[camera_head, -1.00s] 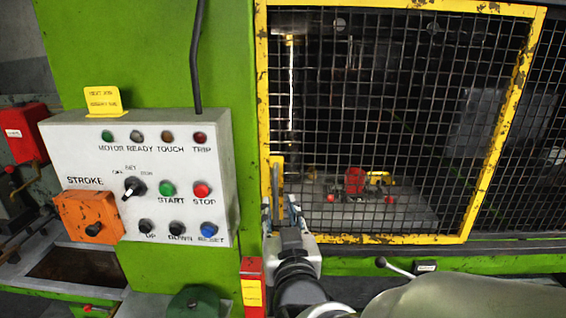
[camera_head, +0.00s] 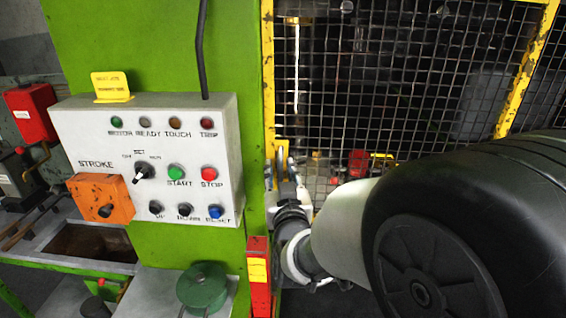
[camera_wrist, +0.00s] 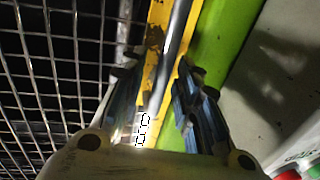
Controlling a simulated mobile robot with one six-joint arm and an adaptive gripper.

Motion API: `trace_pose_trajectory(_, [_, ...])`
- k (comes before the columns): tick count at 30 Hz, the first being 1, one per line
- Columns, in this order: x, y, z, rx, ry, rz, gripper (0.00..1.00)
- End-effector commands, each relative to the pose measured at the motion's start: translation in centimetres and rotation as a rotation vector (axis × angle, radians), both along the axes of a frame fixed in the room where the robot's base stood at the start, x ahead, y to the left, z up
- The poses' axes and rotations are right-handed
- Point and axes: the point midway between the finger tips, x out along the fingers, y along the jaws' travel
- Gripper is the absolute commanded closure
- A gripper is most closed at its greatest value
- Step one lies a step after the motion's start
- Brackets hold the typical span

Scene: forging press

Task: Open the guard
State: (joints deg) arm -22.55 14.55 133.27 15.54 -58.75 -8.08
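The guard (camera_head: 528,70) is a yellow-framed black wire-mesh door on the green press, and it looks closed. A yellow handle bracket (camera_head: 283,156) sits at its left edge. My gripper (camera_head: 281,168) is at that bracket, pointing up along the edge. In the wrist view, my gripper (camera_wrist: 158,80) has its fingers apart, one on each side of the yellow edge and a grey bar (camera_wrist: 176,45). The bar lies nearer the right finger; I cannot tell whether either finger touches it. My arm hides the guard's lower part.
A control box (camera_head: 150,150) with lamps and buttons stands close left of my gripper. A red post with a yellow label (camera_head: 258,275) stands below it, beside a green round cap (camera_head: 202,287). A red box (camera_head: 30,112) is at the far left.

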Motion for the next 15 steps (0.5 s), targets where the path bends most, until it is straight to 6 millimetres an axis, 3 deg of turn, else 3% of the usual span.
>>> trace_pose_trajectory(12, [-0.03,0.0,0.02,0.0,0.0,0.0,1.0])
trace_pose_trajectory(15, [-0.03,0.0,0.02,0.0,0.0,0.0,1.0])
